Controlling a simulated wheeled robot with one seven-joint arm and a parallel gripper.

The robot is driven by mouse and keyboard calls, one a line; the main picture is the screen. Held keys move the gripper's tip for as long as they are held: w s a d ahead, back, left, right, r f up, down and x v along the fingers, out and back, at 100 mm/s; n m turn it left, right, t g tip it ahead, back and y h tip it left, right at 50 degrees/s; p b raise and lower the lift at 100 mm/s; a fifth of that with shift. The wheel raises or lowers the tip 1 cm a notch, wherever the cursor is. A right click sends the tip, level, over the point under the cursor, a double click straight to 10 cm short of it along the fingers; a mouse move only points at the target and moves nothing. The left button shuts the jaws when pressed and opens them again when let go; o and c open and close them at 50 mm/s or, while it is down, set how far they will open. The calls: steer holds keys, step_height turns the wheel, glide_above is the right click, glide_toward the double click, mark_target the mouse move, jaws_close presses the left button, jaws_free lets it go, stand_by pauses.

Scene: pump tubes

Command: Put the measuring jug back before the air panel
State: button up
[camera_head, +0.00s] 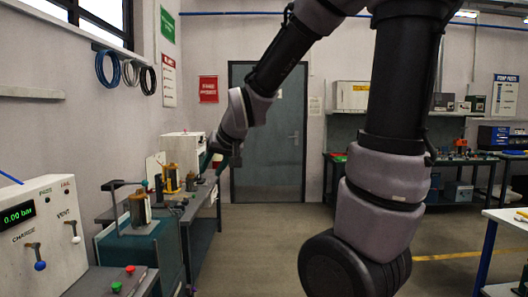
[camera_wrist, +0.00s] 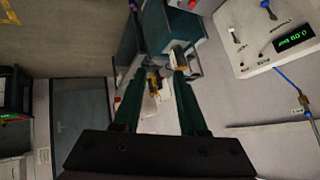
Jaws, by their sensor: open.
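The air panel (camera_head: 45,235) is a pale sloped box at the left in the head view, with a green 0.00 bar display and CHARGE and VENT levers. It also shows upside down at the upper right of the wrist view (camera_wrist: 262,40). I cannot make out the measuring jug in either view. My gripper (camera_head: 212,158) hangs over the far part of the left bench, well beyond the panel. In the wrist view my gripper's two dark green fingers (camera_wrist: 157,65) are apart, with nothing seen held between them.
A box with red and green buttons (camera_head: 122,283) lies before the panel. A teal stand (camera_head: 140,248) with a brass cylinder and further brass fixtures (camera_head: 172,178) line the left bench. A cluttered bench (camera_head: 455,157) stands at the back right. The middle floor is clear.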

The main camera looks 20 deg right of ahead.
steer(key=s+d+r+m, duration=0.1)
steer(key=s+d+r, duration=0.1)
steer(key=s, duration=0.3)
steer(key=s+d+r+m+g, duration=0.1)
steer(key=s+d+r, duration=0.1)
steer(key=s, duration=0.4)
steer(key=s+d+r+m, duration=0.1)
steer(key=s+d+r, duration=0.1)
steer(key=s+d, duration=0.2)
steer(key=shift+s+d+r+h, duration=0.15)
steer(key=shift+s+r+h, duration=0.15)
steer(key=shift+s, duration=0.5)
